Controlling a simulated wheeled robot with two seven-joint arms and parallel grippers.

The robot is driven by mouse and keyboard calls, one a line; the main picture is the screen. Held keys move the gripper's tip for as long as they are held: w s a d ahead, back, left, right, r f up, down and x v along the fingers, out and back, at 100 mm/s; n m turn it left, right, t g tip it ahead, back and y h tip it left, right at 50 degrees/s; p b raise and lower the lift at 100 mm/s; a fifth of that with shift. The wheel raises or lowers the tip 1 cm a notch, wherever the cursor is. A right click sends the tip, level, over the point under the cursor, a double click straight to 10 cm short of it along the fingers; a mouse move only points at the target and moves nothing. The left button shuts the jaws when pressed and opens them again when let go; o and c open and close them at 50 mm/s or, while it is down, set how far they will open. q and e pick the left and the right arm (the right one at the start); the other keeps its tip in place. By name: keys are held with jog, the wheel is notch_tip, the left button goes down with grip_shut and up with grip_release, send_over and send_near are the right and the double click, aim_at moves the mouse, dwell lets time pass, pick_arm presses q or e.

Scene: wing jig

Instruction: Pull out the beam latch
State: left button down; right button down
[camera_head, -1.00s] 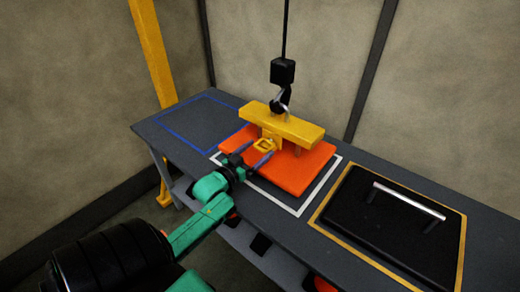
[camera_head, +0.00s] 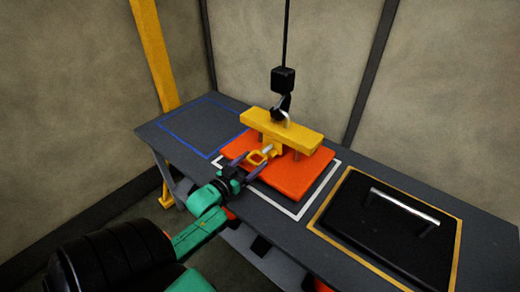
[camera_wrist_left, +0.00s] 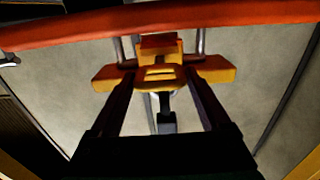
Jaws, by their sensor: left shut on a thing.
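The beam latch (camera_head: 256,158) is a yellow square loop with a short grey pin, at the near side of the yellow beam (camera_head: 290,126). A length of bare pin shows between loop and beam; I cannot tell whether its tip is still inside. My left gripper (camera_head: 252,164) is shut on the loop, one finger on each side. In the left wrist view the yellow loop (camera_wrist_left: 160,73) sits between the two dark fingertips, with the beam (camera_wrist_left: 108,80) behind it. My right gripper is not in view.
The beam stands over an orange panel (camera_head: 305,176) inside a white outline on the grey bench. A black hook (camera_head: 283,82) on a cable meets the beam's top. A black plate (camera_head: 375,235) with a metal handle lies at right. The blue-outlined area (camera_head: 200,127) is empty.

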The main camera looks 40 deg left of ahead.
pick_arm(q)
jog(key=s, duration=0.1)
jog(key=s+p, duration=0.1)
jog(key=s, duration=0.1)
jog(key=shift+s+a+r, duration=0.1)
jog(key=shift+s+r, duration=0.05)
jog(key=shift+r, duration=0.05)
jog(key=shift+f, duration=0.25)
jog(key=shift+c, duration=0.6)
grip_release()
jog(key=shift+s, duration=0.1)
jog(key=s, duration=1.4)
jog(key=shift+s+b, duration=0.4)
jog(key=shift+b, duration=0.05)
